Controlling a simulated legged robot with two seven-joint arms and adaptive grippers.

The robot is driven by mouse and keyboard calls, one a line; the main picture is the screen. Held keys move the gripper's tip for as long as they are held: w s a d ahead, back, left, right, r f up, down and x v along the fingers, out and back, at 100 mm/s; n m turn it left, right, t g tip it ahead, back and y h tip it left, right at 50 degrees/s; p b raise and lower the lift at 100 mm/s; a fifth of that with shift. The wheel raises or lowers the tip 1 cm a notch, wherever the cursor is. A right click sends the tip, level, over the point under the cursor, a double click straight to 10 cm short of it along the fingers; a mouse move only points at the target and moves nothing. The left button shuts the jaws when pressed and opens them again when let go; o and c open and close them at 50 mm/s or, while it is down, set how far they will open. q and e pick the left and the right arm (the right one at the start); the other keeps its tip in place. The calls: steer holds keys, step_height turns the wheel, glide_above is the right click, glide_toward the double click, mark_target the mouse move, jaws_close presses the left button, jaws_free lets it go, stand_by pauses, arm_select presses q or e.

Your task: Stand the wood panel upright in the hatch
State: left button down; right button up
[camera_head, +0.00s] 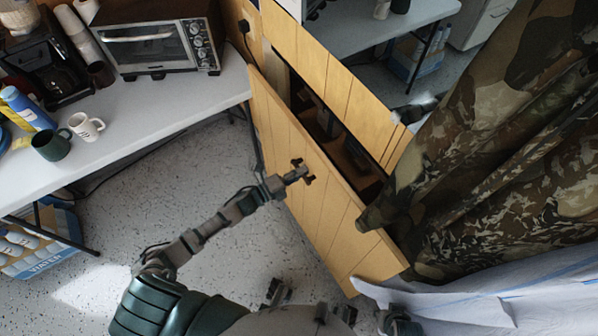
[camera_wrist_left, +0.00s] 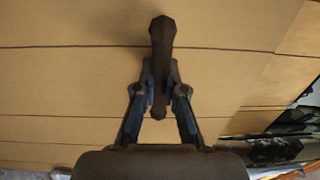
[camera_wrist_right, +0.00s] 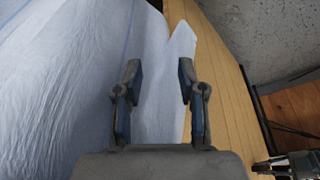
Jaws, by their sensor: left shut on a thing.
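The wood panel (camera_head: 283,155), pale with plank grooves, stands in front of the dark hatch opening (camera_head: 335,135). Its top edge is apart from the wall, so it appears tilted out toward me. My left gripper (camera_head: 298,173) is shut on the panel's dark handle (camera_wrist_left: 162,45), with its fingers on both sides of it in the left wrist view (camera_wrist_left: 160,90). The panel's lower edge is partly hidden. My right gripper (camera_wrist_right: 159,78) is open and empty, above a pale sheet and beside a wooden surface, probably the panel.
A camouflage curtain (camera_head: 510,130) hangs at the right and overlaps the panel's right end. A pale blue-white sheet (camera_head: 500,295) lies below it. A white table (camera_head: 190,100) with a toaster oven (camera_head: 155,45) and mugs stands at the left. Speckled floor (camera_head: 190,190) is clear between.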

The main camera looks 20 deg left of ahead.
arm_select(q)
steer(key=shift+w+d, duration=0.15)
steer(key=shift+w, duration=0.2)
steer(key=shift+w+d+f+b, duration=0.45)
steer(key=shift+w+d+b, duration=0.25)
steer(key=shift+b, duration=0.05)
arm_select(e)
steer(key=w+a+r+t, duration=0.1)
steer(key=w+t, duration=0.2)
steer(key=w, duration=0.2)
steer(key=shift+w+a+r+y, duration=0.15)
steer(key=shift+w+a+y, duration=0.15)
steer(key=shift+w+y, duration=0.1)
arm_select(q)
steer(key=shift+w+d, duration=0.1)
steer(key=shift+x, duration=0.8)
arm_select(e)
steer(key=shift+f, duration=0.2)
arm_select(q)
steer(key=shift+w+d+f, duration=0.1)
steer(key=shift+x, duration=0.75)
arm_select(e)
steer(key=shift+f, duration=0.1)
arm_select(q)
steer(key=shift+w+d, duration=0.1)
steer(key=shift+d, duration=0.05)
